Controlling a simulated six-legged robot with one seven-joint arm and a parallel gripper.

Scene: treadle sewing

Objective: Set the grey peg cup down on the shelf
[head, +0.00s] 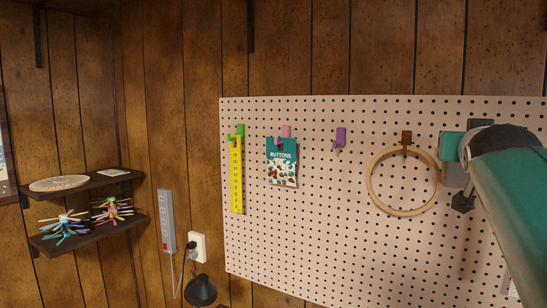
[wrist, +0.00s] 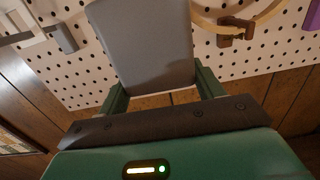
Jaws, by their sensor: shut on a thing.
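The grey peg cup (wrist: 145,45) is a plain grey block shape between the green fingers of my gripper (wrist: 160,88) in the wrist view. The gripper is shut on it. In the head view my gripper (head: 455,147) is at the right, in front of the pegboard, with a grey part of the cup (head: 456,176) showing below it. Most of the cup is hidden there by my arm. Two dark shelves stand at the left, an upper shelf (head: 101,181) and a lower shelf (head: 95,233), well away from the cup.
The pegboard (head: 330,235) holds a yellow ruler (head: 236,178), a buttons packet (head: 282,162), a purple peg (head: 339,137) and a wooden hoop (head: 374,190). A wooden oval (head: 59,183) and a card lie on the upper shelf. Colourful thread bundles (head: 65,226) occupy the lower one.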

